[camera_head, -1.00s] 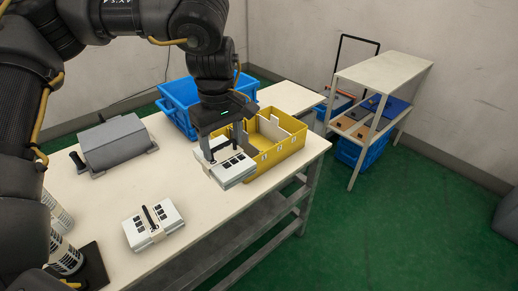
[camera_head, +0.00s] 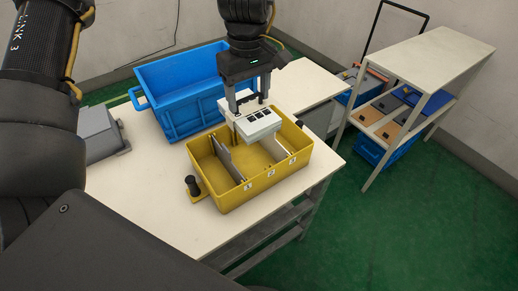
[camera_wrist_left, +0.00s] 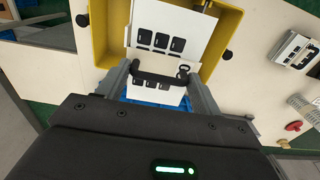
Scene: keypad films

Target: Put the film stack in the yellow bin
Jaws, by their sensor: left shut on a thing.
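The film stack (camera_head: 260,124) is a white block with dark square windows. My left gripper (camera_head: 248,100) is shut on it by its dark handle and holds it level over the back middle of the yellow bin (camera_head: 236,200). White dividers split the bin into compartments, and its front has numbered labels. The stack hides part of the bin's inside, and I cannot tell whether its underside is below the rim. In the left wrist view the stack (camera_wrist_left: 165,22) lies between the fingers, with the bin's yellow wall (camera_wrist_left: 226,35) around it. My right gripper is not in view.
A blue crate (camera_head: 180,118) stands right behind the bin. A grey device (camera_head: 98,135) sits farther left. Another white stack (camera_wrist_left: 295,50) lies on the table. A shelf rack (camera_head: 425,58) stands at right.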

